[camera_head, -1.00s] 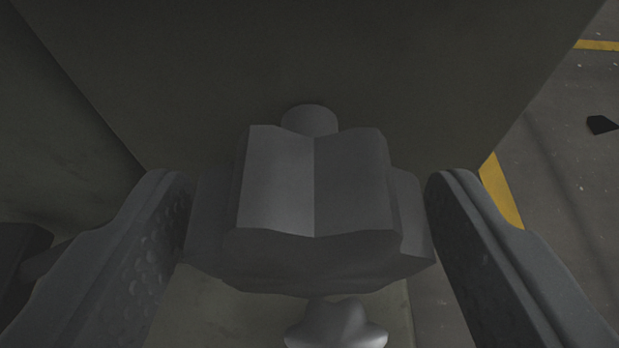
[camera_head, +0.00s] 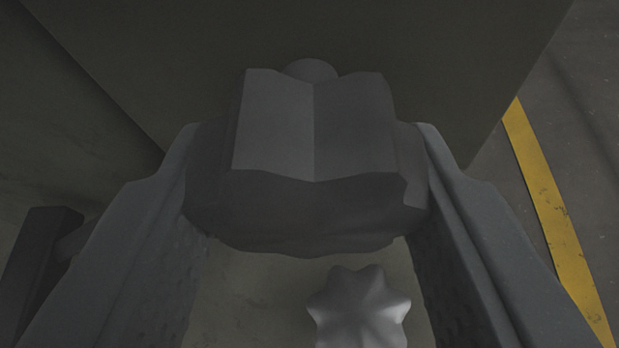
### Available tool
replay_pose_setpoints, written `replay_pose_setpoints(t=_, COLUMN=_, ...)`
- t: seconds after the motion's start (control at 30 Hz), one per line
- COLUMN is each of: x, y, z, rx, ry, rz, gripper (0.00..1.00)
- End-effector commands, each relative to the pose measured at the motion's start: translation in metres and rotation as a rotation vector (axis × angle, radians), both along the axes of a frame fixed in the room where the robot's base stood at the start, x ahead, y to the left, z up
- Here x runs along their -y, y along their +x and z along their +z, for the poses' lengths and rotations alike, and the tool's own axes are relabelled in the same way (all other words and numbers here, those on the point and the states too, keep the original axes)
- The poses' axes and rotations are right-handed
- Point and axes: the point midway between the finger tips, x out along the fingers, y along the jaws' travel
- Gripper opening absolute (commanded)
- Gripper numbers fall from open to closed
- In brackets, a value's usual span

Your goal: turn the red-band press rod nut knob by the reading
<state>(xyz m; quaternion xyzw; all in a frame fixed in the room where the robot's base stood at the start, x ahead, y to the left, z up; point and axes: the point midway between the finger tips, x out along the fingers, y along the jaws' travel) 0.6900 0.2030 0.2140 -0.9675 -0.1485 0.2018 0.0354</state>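A large dark grey fluted knob (camera_head: 314,130) fills the middle of the view, with a short round stub (camera_head: 309,69) at its far end. My gripper (camera_head: 306,135) has one finger on each side of it, and both fingers appear to press against its outer lobes. The exact contact faces are hidden by the fingers and the knob. A smaller, brighter star-shaped knob (camera_head: 360,308) shows below, between the fingers and apart from them. No red band and no reading are visible, so I cannot tell which press this is.
A dark flat panel (camera_head: 300,25) stands just behind the large knob. A dark bar-like part (camera_head: 38,262) is close beside my left finger. On the right is open grey floor (camera_head: 590,130) with a yellow line (camera_head: 552,215).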

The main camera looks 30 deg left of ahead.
Motion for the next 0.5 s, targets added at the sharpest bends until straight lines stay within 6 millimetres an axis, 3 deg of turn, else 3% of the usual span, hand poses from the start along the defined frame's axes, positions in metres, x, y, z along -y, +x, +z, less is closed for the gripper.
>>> replay_pose_setpoints(t=0.5, x=0.0041, y=0.0012, z=-0.0012, rx=-0.085, ry=0.299, rz=-0.007, gripper=0.19)
